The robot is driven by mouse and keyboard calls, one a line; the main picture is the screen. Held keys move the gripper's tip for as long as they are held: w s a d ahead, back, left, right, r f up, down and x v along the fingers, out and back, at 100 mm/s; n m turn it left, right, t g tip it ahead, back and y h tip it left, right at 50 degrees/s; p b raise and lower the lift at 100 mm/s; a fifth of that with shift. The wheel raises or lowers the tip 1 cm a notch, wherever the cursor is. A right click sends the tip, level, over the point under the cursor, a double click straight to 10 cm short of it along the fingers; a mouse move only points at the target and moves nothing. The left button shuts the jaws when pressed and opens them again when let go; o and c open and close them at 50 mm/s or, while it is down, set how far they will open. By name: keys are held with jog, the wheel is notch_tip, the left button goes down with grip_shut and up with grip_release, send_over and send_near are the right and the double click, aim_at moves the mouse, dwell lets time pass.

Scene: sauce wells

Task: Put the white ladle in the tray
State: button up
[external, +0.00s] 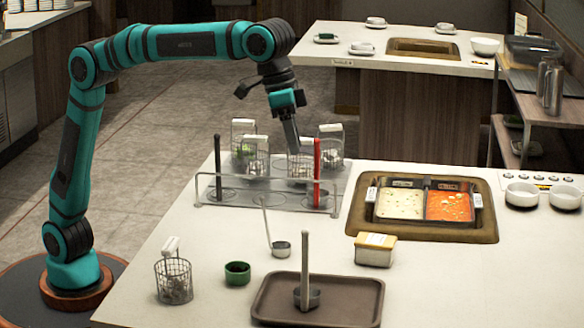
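A ladle with a pale, whitish handle (305,255) stands upright in the brown tray (262,306) at the front of the counter. Its dark round bowl appears to rest on the tray floor. My gripper (295,150) is well away from it, up and behind, pointing down over the clear rack near a wire basket (300,167). The gripper's fingers are too small and seen too edge-on to tell whether they are open. I see no ladle in it.
The clear rack (240,201) holds several wire baskets, a black-handled ladle (217,165) and a red-handled ladle (317,170). A small metal ladle (280,249), green cup (237,273), basket (174,281) and lidded box (375,250) surround the tray. Sauce wells (424,203) lie right.

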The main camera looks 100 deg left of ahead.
jog(key=s+a+r+t, duration=0.4)
jog(key=s+a, duration=0.6)
jog(key=s+a+r+t, duration=0.3)
jog(key=s+a+r, duration=0.1)
jog(key=s+a, duration=0.6)
jog(key=s+a+f+t, duration=0.2)
jog(key=s+a, duration=0.1)
jog(key=s, duration=0.5)
jog(key=s+a+f+m+t, duration=0.1)
jog(key=s+a+f+t, duration=0.1)
jog(key=s, duration=0.5)
jog(key=s+a+f+t+y, duration=0.1)
jog(key=s+a+f+t, duration=0.1)
jog(key=s+a, duration=0.3)
jog(key=s+t, duration=0.1)
jog(key=s, duration=0.2)
jog(key=shift+s+a+f, duration=0.2)
jog(key=shift+s+f, duration=0.05)
jog(key=shift+s, duration=0.1)
